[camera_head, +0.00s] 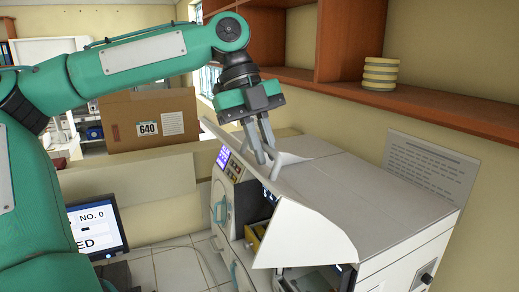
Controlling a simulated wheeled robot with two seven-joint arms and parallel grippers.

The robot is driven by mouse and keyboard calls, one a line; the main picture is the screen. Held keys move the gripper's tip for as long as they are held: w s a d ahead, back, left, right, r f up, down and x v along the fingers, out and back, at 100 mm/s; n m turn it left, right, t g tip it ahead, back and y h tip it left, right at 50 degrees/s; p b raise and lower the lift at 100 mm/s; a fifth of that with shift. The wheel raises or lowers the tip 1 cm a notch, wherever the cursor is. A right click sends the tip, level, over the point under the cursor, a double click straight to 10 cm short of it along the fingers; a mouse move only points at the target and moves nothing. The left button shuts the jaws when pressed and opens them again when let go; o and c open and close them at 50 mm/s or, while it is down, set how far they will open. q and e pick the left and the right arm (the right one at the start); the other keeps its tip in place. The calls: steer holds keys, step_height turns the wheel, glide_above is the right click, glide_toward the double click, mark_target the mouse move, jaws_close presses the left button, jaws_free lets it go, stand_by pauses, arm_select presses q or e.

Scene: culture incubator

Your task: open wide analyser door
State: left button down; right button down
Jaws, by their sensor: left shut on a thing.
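The analyser (365,198) is a wide white and grey machine on the right. Its door (305,235) is a pale curved panel along the front top edge. It stands lifted part way, with a dark gap and a yellow part (254,240) showing beneath it. My left gripper (270,160) comes down from above, its grey fingers shut on the door near the middle of its upper edge. The fingers hide the exact place of the grip. My right gripper is not in view.
A wooden shelf (430,108) with a stack of yellow dishes (380,74) runs above the analyser. A cardboard box (150,120) marked 640 stands behind. A monitor (93,228) is at lower left. A paper notice (430,165) is on the wall.

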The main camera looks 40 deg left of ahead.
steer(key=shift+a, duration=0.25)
arm_select(q)
steer(key=c, duration=1.5)
jaws_free()
steer(key=shift+w, duration=0.2)
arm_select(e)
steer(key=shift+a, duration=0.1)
